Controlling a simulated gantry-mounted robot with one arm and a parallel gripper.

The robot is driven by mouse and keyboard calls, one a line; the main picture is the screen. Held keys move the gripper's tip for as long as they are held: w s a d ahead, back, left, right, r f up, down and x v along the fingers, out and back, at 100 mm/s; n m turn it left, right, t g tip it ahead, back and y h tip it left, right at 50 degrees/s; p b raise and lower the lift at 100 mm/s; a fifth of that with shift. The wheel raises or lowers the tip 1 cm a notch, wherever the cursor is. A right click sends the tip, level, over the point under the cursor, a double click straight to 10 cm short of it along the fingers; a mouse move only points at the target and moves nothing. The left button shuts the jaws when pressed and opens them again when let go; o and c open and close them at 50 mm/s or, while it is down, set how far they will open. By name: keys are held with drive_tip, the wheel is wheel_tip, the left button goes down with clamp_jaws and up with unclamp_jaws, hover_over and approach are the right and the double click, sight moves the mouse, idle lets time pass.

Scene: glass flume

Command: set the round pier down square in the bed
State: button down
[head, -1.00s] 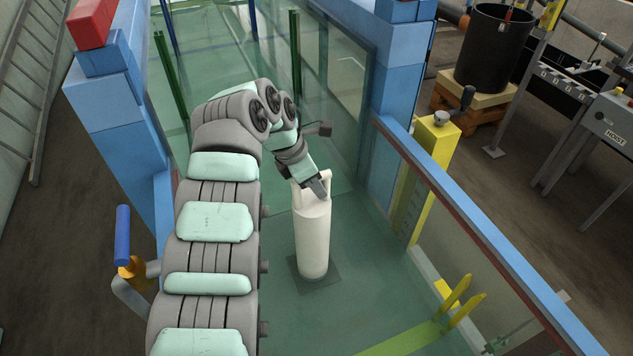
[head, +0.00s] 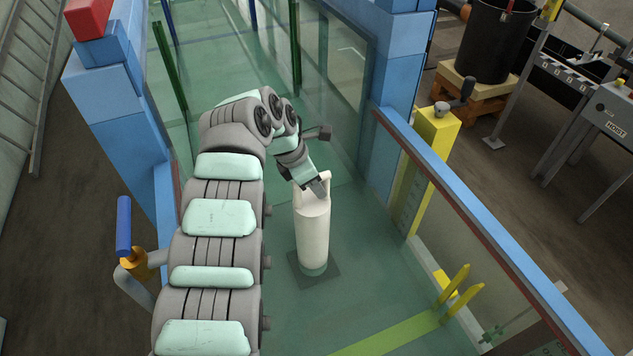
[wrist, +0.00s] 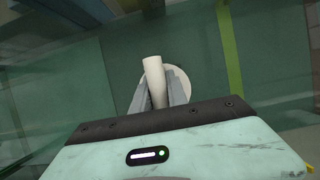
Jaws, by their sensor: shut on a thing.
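The round pier (head: 313,236) is a white upright cylinder with a loop handle on top. It stands over a dark square patch (head: 329,274) on the green flume bed (head: 365,285). Its lowest part looks green-tinted, as if under water. I cannot tell whether its base touches the bed. My gripper (head: 321,186) is shut on the pier's handle. In the wrist view the fingers of my gripper (wrist: 158,98) lie on both sides of the pale handle bar, with the pier's round top (wrist: 181,80) behind them.
Glass walls with blue rails (head: 480,240) flank the bed. A yellow two-pronged piece (head: 460,295) stands at the right, by a yellow-green stripe (head: 390,335) across the bed. Dark green posts (head: 295,50) stand farther back. Bed around the patch is clear.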

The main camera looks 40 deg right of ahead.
drive_tip(key=shift+f, duration=0.5)
drive_tip(key=c, duration=1.2)
unclamp_jaws()
drive_tip(key=shift+c, duration=0.2)
